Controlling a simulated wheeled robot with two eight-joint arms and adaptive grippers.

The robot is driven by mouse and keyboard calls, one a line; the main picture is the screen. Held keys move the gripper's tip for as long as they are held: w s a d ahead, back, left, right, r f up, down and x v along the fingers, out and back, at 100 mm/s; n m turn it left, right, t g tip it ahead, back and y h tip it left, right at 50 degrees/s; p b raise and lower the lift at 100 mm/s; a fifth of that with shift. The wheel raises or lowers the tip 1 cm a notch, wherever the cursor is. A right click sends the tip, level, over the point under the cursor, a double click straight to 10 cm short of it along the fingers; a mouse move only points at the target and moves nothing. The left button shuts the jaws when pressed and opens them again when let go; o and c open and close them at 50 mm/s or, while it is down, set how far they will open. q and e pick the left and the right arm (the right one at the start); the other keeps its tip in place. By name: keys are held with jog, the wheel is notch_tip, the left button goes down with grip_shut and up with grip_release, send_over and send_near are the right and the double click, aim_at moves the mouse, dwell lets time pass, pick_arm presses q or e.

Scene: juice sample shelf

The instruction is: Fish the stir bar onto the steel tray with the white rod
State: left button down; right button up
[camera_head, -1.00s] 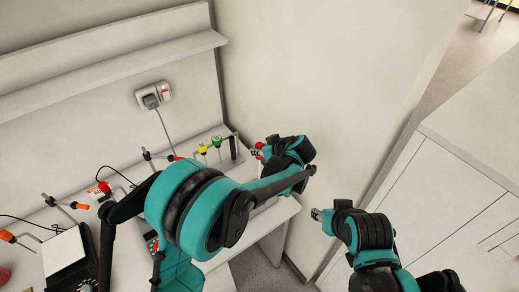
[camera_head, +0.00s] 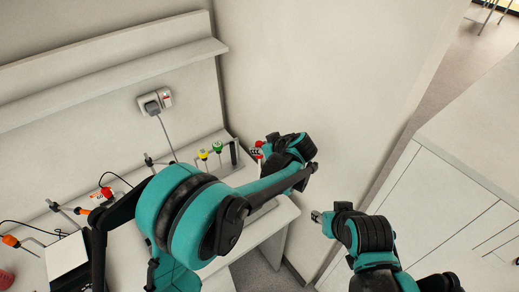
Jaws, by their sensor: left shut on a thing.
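My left gripper (camera_head: 258,150) is at the right end of the bench, beside the wall, with small red parts at its tips. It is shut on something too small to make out. My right gripper (camera_head: 317,216) is over the floor gap to the right of the bench; its fingers are too small to tell open from shut. The stir bar, the white rod and the steel tray cannot be made out. My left arm covers much of the bench.
A yellow-topped item (camera_head: 203,154) and a green-topped item (camera_head: 217,147) stand near the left gripper. Clamp stands with orange knobs (camera_head: 10,240) and a white-topped device (camera_head: 66,254) are at the left. A wall socket (camera_head: 154,102) has a cable. White cabinets (camera_head: 440,200) stand at right.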

pick_arm(q)
jog(key=shift+r+p, duration=1.35)
jog(key=shift+r, duration=1.2)
